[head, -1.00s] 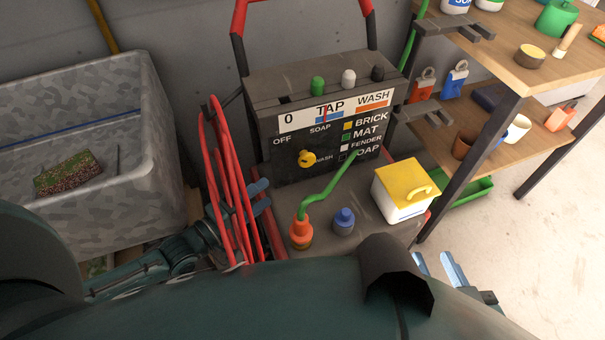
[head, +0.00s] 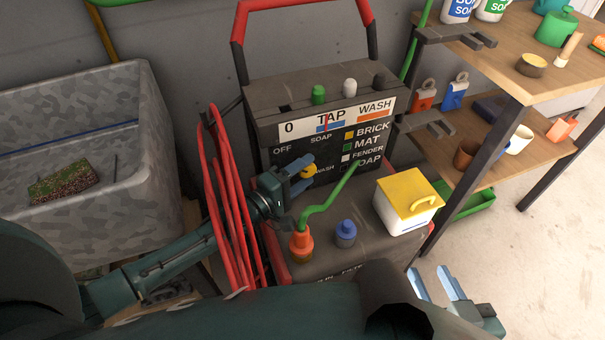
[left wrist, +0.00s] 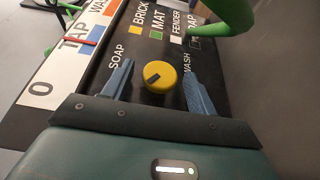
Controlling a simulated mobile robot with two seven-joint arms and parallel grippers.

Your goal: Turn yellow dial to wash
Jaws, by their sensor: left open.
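The yellow dial (head: 307,171) is on the dark front panel (head: 285,180) of the washer, among the labels OFF, SOAP and WASH. In the left wrist view the dial (left wrist: 158,77) has a short dark mark left of its centre. SOAP (left wrist: 117,59) is printed to its upper left and WASH (left wrist: 187,62) to its right. My left gripper (head: 297,175) is open, with one blue finger on each side of the dial. Gaps show between the fingers and the dial. My right gripper (head: 436,284) is open and empty, low on the right.
Red hose loops (head: 231,200) hang close beside my left arm. A green hose (head: 330,196) rises from an orange fitting (head: 301,245) near the panel. A blue-capped bottle (head: 345,234) and a yellow-lidded box (head: 408,200) stand on the washer's ledge. A grey tub (head: 150,130) is at left.

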